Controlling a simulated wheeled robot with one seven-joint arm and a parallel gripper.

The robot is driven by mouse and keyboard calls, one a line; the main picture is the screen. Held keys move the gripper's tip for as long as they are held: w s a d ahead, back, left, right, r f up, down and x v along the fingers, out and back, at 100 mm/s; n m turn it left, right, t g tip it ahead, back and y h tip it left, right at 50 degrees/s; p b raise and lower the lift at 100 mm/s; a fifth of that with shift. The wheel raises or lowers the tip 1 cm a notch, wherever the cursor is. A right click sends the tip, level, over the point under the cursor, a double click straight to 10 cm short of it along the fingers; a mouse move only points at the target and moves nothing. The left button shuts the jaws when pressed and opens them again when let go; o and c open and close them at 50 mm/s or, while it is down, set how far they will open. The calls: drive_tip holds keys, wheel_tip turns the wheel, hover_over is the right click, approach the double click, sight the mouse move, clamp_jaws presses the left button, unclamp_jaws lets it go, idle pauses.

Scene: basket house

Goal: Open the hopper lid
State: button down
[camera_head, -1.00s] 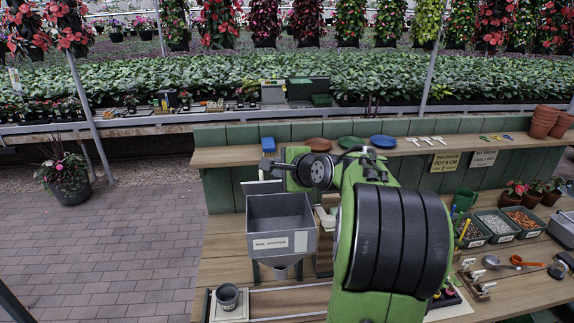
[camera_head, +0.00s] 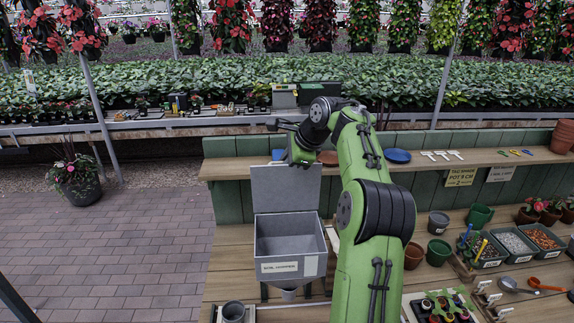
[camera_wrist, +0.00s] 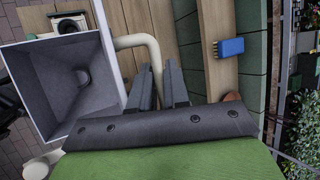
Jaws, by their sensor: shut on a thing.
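The grey soil hopper (camera_head: 290,247) stands on the bench in the head view, with its funnel mouth uncovered. Its flat grey lid (camera_head: 283,190) stands about upright along the hopper's back edge. My gripper (camera_head: 299,158) is at the lid's top edge, reaching in from the right; its fingertips are hidden there. In the wrist view, the open hopper (camera_wrist: 75,85) is at left, and the two dark fingers of my gripper (camera_wrist: 159,88) point past its back side. My gripper is shut on the lid, though the held part is hard to make out.
The shelf (camera_head: 235,166) behind the hopper carries a blue brush (camera_wrist: 230,47) and saucers such as the blue one (camera_head: 397,156). Pots and trays of pebbles (camera_head: 515,243) crowd the bench at right.

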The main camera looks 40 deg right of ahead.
drive_tip(key=shift+w+d+f+g, duration=0.2)
drive_tip(key=shift+w+f+g, duration=0.05)
drive_tip(key=shift+f+g, duration=0.05)
idle(0.4)
drive_tip(key=c, duration=1.5)
unclamp_jaws()
drive_tip(key=shift+o, duration=0.2)
drive_tip(key=v, duration=0.7)
drive_tip(key=shift+d+r, duration=0.15)
drive_tip(key=shift+s, duration=0.1)
